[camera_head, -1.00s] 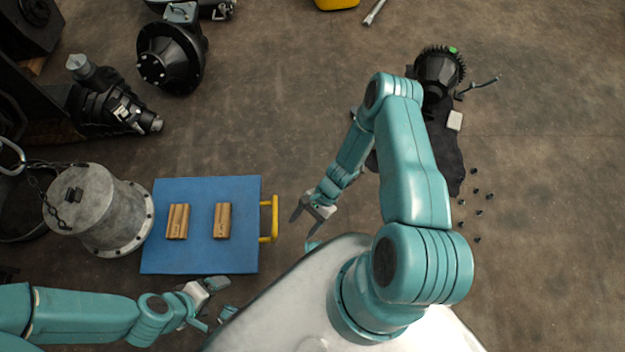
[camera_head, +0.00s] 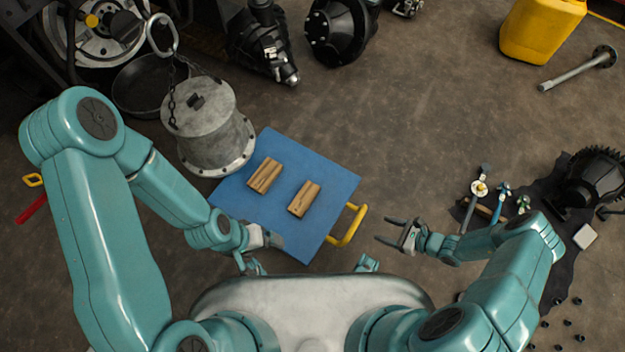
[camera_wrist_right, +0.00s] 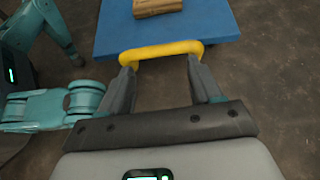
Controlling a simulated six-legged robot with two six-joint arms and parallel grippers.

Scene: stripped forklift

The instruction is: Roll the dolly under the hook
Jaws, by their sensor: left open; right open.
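The dolly is a blue platform (camera_head: 335,180) with a yellow handle (camera_head: 348,225) on its right side. A large metal ring (camera_head: 162,35) with a chain hangs at upper left, above a grey flanged drum (camera_head: 205,125); I cannot tell whether it is the hook. The drum is beside the dolly's upper left edge and overlaps it slightly in the picture. My right gripper (camera_head: 378,228) is open just right of the handle. In the right wrist view the handle (camera_wrist_right: 160,50) crosses at its fingertips. My left gripper (camera_head: 272,254) is open at the dolly's near left edge; contact is unclear.
Two wooden blocks (camera_head: 264,176) (camera_head: 304,199) lie on the dolly. A black pan (camera_head: 150,85) and dark machine parts (camera_head: 262,45) stand behind the drum. A dark mat with tools (camera_head: 480,188) lies at right.

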